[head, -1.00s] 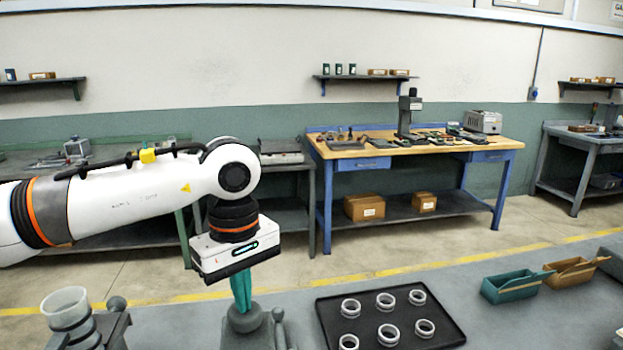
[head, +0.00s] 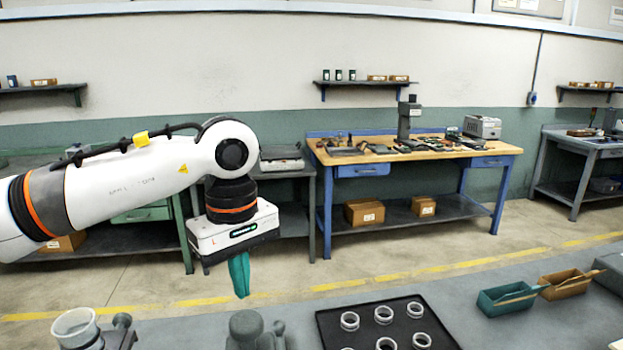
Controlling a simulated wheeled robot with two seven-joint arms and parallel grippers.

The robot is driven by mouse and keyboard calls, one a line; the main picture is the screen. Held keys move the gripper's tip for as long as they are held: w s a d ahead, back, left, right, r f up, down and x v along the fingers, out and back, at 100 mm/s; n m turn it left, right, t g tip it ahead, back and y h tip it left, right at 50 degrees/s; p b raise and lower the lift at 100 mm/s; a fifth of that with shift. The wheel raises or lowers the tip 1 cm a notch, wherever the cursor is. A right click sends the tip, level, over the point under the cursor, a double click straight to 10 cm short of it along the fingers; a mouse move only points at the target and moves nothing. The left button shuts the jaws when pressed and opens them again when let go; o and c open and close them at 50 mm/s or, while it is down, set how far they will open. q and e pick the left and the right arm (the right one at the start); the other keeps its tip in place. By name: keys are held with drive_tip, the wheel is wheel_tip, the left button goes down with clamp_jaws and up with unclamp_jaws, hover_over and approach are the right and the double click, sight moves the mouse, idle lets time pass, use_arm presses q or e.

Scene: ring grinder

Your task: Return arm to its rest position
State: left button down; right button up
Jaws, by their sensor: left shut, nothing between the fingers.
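My left arm comes in from the left. Its gripper (head: 240,276) points down with teal fingers shut and nothing between them. It hangs in the air just above and behind a dark grey fixture (head: 246,328) on the near bench, apart from it. A black tray (head: 330,328) with several pale rings, one of them at the back middle (head: 383,314), lies right of the gripper. My right gripper is out of view.
A grey cup-like holder (head: 76,328) stands on the near bench at the left. A teal bin (head: 507,299) and a brown bin (head: 568,284) sit at the right. A wooden-topped workbench (head: 440,150) stands farther back. The air around the gripper looks clear.

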use_arm(q)
drive_tip(key=shift+r, duration=0.6)
